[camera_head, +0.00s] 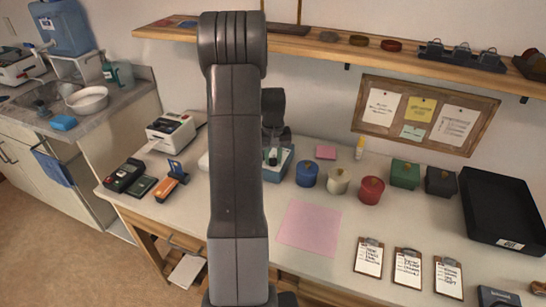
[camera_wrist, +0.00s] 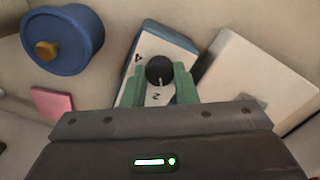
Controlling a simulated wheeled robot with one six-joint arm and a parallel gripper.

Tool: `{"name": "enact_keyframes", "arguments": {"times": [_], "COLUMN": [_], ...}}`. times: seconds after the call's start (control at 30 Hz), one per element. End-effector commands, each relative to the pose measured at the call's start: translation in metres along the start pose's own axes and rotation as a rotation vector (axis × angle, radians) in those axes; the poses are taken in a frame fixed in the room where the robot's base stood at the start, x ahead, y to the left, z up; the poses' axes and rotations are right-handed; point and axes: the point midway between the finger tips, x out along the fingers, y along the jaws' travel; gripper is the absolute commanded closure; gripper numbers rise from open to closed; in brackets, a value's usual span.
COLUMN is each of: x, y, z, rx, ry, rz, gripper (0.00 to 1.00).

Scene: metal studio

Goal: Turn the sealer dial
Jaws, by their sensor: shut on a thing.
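The sealer (camera_wrist: 178,45) is a blue and white device on the bench, with a black dial (camera_wrist: 160,71) on its light face. Dark marks show on the face beside the dial. In the wrist view my gripper (camera_wrist: 160,78) has its two green fingers on either side of the dial, shut on it. In the head view the sealer (camera_head: 282,166) is partly hidden behind my arm. The gripper (camera_head: 272,157) shows there only in small part, over the sealer.
Blue (camera_head: 307,175), cream (camera_head: 338,181) and red (camera_head: 371,190) lidded pots stand right of the sealer. A white label printer (camera_head: 172,130) stands left. A pink sheet (camera_head: 310,227) lies in front. A black tray (camera_head: 500,205) is at far right. A shelf (camera_head: 330,44) runs above.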

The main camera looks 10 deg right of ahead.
Motion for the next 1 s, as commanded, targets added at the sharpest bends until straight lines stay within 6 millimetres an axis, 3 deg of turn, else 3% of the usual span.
{"name": "enact_keyframes", "arguments": {"times": [0.03, 0.1, 0.13, 0.4, 0.53, 1.0], "x": [-0.002, -0.002, -0.001, -0.001, -0.011, -0.109], "y": [0.000, 0.000, 0.000, 0.000, 0.000, 0.000], "z": [-0.001, -0.001, -0.001, -0.001, -0.001, -0.001], "rx": [-0.001, -0.001, -0.001, -0.001, -0.001, -0.001], "ry": [0.004, 0.004, 0.003, 0.002, 0.003, 0.007], "rz": [0.001, 0.001, 0.001, 0.000, 0.001, 0.001], "gripper": [0.68, 0.54, 0.52, 0.52, 0.52, 0.52]}}
